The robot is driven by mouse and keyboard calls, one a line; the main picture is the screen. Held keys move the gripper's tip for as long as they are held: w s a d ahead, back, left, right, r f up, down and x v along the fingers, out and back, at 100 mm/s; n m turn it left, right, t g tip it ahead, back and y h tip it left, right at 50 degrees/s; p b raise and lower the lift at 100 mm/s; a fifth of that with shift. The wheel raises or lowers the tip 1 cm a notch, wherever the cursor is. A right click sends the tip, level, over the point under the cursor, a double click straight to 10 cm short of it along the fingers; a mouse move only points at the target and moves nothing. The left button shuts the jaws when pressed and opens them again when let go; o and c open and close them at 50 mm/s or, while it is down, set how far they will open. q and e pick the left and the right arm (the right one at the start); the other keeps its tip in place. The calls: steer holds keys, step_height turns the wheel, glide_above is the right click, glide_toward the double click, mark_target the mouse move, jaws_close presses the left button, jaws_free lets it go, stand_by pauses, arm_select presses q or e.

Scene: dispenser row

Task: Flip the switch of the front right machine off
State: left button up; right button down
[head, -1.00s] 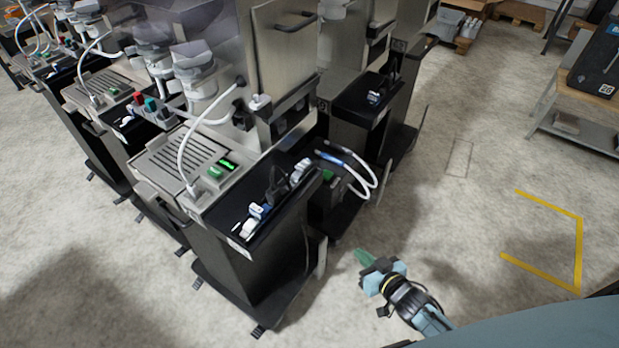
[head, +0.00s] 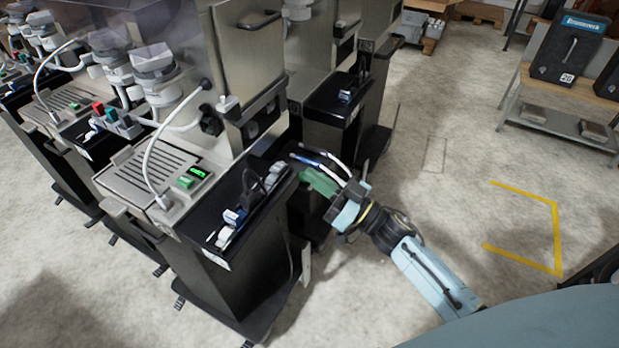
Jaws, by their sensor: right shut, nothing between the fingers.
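The front right machine (head: 255,70) is the nearest steel dispenser, with a black side shelf (head: 205,222) and a slotted drip tray (head: 150,178). My right gripper (head: 313,177), with green fingers, is shut and empty. My left gripper is out of view.
More dispensers stand in a row to the left, and another black shelf unit (head: 335,105) stands behind. A wooden-topped bench (head: 560,85) is at the upper right. The floor (head: 430,200) between is clear, with a yellow marking (head: 557,235).

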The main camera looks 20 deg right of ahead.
step_height(320, 180, up, 2)
steer(key=r, duration=0.1)
glide_above(285, 184)
steer(key=shift+w+d+f, duration=0.1)
steer(key=shift+d+f, duration=0.15)
steer(key=shift+d, duration=0.2)
steer(key=shift+w+a+f+b, duration=0.1)
steer(key=shift+a+f+b, duration=0.05)
steer(key=shift+f, duration=0.45)
steer(key=shift+a+f+b, duration=0.15)
steer(key=shift+f, duration=0.45)
steer(key=shift+a+f, duration=0.1)
steer(key=shift+f, duration=0.7)
